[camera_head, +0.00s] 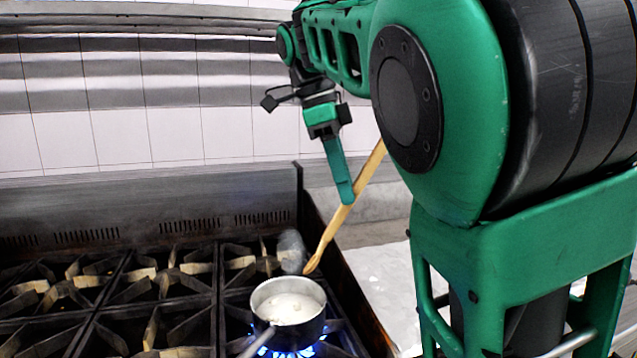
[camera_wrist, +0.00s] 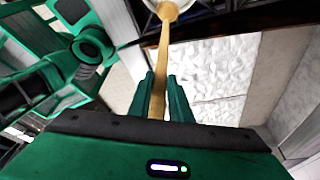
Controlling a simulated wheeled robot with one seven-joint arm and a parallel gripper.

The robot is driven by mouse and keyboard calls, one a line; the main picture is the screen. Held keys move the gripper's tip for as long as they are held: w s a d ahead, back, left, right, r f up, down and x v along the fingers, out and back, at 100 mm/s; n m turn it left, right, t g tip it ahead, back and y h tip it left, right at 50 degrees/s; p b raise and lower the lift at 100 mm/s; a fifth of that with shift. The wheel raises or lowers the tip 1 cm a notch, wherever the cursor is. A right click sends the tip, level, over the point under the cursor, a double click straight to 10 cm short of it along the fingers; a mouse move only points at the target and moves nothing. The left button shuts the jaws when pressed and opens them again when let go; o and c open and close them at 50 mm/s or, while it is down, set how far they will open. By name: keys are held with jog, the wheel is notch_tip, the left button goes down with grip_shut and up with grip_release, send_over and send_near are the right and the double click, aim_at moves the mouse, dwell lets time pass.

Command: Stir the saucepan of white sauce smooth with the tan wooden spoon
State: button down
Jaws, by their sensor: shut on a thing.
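The saucepan (camera_head: 289,317) sits on a lit burner at the front right of the stove, with blue flame under it. White sauce (camera_head: 290,308) lies in it, with a few small lumps on its surface. My gripper (camera_head: 346,196) is shut on the tan wooden spoon (camera_head: 334,225), which slants down and left. The spoon's lower end is just above the pan's far right rim in the head view, apart from the sauce. In the wrist view the spoon (camera_wrist: 163,62) runs up from between the fingers (camera_wrist: 167,98) to a pale round pan edge at the top.
The black stove grates (camera_head: 130,285) spread left of the pan, with the other burners unlit. A pale, blurred small object (camera_head: 291,252) shows behind the pan. A raised metal side edge (camera_head: 345,290) borders the stove on the right. A tiled wall stands behind.

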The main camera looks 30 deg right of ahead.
aim_at(315, 265)
jog(key=shift+w+a+f, duration=0.65)
jog(key=shift+a+f, duration=0.25)
jog(key=shift+f, duration=1.2)
jog(key=shift+w+a+f, duration=0.6)
jog(key=shift+a+f, duration=0.25)
jog(key=shift+f, duration=1.25)
jog(key=shift+w+a+f, duration=0.65)
jog(key=shift+a+f, duration=0.25)
jog(key=shift+f, duration=1.2)
jog(key=shift+s+a, duration=0.1)
jog(key=shift+s, duration=0.05)
